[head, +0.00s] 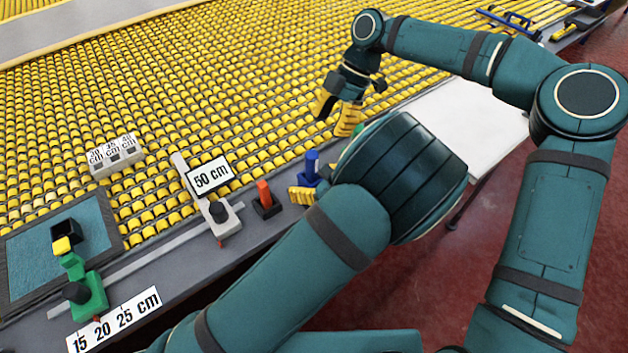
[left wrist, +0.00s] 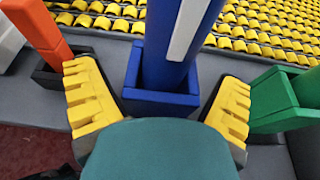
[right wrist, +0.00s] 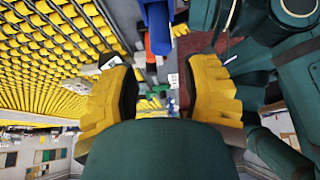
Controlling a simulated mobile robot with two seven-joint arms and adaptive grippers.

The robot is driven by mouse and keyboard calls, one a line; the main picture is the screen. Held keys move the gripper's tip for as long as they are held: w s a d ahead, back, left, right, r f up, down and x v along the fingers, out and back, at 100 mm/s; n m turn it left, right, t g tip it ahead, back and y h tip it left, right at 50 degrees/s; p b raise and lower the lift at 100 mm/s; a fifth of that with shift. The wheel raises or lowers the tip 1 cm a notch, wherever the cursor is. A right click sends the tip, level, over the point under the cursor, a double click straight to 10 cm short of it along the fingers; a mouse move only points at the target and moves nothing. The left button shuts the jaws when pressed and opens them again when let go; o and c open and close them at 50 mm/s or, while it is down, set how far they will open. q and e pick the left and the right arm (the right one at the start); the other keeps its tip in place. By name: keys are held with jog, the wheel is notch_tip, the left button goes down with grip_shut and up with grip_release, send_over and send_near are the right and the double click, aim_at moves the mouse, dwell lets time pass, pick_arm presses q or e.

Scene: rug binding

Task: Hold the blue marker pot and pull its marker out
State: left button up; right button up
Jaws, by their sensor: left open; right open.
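The blue marker (head: 312,163) stands upright in the blue marker pot (head: 306,178) on the grey table edge. In the left wrist view the pot (left wrist: 155,98) sits between the two yellow fingers of my open left gripper (left wrist: 160,105), with the marker (left wrist: 182,40) rising from it. In the head view one finger of my left gripper (head: 312,190) shows in front of the pot; my forearm hides the rest. My right gripper (head: 336,112) is open and empty, above and behind the pot. The blue marker (right wrist: 158,28) also shows at the top of the right wrist view.
An orange marker (head: 264,193) in a black pot (head: 267,210) stands left of the blue pot. A green pot (left wrist: 275,103) stands close on its right. A 50 cm sign (head: 209,176) and a green tool (head: 90,295) are farther left. Yellow looped rug (head: 200,90) lies behind.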

aim_at(312, 164)
pick_arm(q)
jog(key=c, duration=1.4)
pick_arm(e)
jog(key=o, duration=0.4)
jog(key=a+m+h, duration=0.1)
jog(key=s+a+m+t, duration=0.1)
jog(key=s+a+m+h, duration=0.1)
jog(key=m, duration=0.1)
jog(key=shift+a+h, duration=0.2)
jog(key=shift+h, duration=0.1)
jog(key=shift+s+a+r+m+t+h, duration=0.2)
jog(key=shift+m+t+h, duration=0.1)
jog(key=shift+m, duration=0.3)
jog(key=shift+s+a+r+m+t+h, duration=0.1)
jog(key=shift+r+m+t+h, duration=0.15)
jog(key=shift+m, duration=0.35)
jog(key=m, duration=0.1)
jog(key=m+t+h, duration=0.1)
jog(key=shift+s+r+m, duration=0.15)
jog(key=shift+r+m, duration=0.15)
jog(key=shift+r, duration=0.1)
notch_tip(312, 164, down, 12)
jog(key=shift+s+r, duration=0.1)
jog(key=shift+c, duration=0.3)
grip_shut()
